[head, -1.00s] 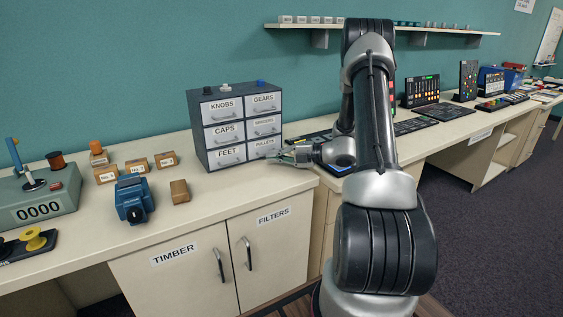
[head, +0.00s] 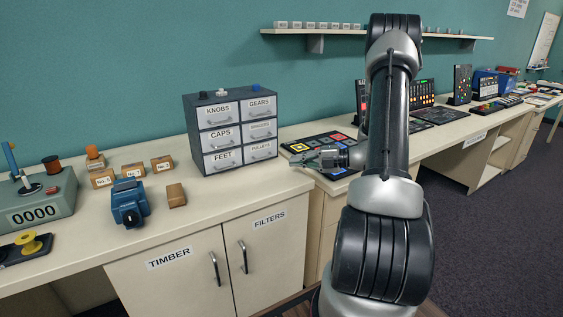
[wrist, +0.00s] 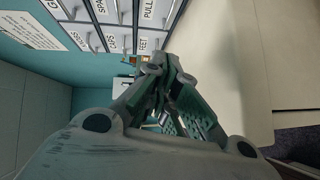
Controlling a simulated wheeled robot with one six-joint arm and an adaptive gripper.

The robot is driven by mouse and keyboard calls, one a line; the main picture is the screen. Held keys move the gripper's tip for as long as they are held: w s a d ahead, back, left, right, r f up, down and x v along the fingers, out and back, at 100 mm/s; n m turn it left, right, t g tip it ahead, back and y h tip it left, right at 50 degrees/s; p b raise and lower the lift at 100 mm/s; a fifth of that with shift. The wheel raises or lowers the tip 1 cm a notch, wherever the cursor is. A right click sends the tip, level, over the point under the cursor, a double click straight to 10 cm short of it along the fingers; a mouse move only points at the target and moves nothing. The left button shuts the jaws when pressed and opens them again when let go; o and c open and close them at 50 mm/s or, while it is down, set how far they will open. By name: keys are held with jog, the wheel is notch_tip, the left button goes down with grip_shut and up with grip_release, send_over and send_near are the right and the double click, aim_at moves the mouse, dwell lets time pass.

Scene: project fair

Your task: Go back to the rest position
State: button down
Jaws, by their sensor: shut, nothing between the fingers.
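My gripper (head: 303,159) is at the right of the drawer cabinet in the head view, above the counter near its front edge. It is shut and empty, pointing left toward the cabinet but apart from it. In the wrist view its fingers (wrist: 165,72) come together at the tips. The dark grey drawer cabinet (head: 196,137) has labelled drawers such as KNOBS, GEARS, CAPS and FEET, all looking shut. It also shows at the top of the wrist view (wrist: 112,30).
A blue device (head: 130,203), a small brown box (head: 176,195) and labelled boxes (head: 162,164) stand on the left counter (head: 225,190). A panel with coloured squares (head: 303,144) lies behind my gripper. A shelf (head: 370,33) runs along the wall.

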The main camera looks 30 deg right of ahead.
jog(key=shift+v, duration=1.3)
jog(key=s+a+r+n+g+h, duration=0.2)
jog(key=s+a+r+n+g, duration=0.5)
jog(key=n, duration=0.5)
jog(key=s+a+r+n+g+h, duration=0.2)
jog(key=s+a+r+n, duration=0.3)
jog(key=s+a+n, duration=0.5)
jog(key=s+d+r+n+t+h, duration=0.1)
jog(key=s+d+r+n+h, duration=0.1)
jog(key=n, duration=1)
jog(key=s+d+r+n+t+h, duration=0.1)
jog(key=s+d+r+n+h, duration=0.2)
jog(key=n, duration=0.9)
jog(key=s+h, duration=0.3)
jog(key=s, duration=0.1)
jog(key=shift+s+r+t, duration=0.2)
jog(key=shift+r+t, duration=0.2)
jog(key=shift+d, duration=0.1)
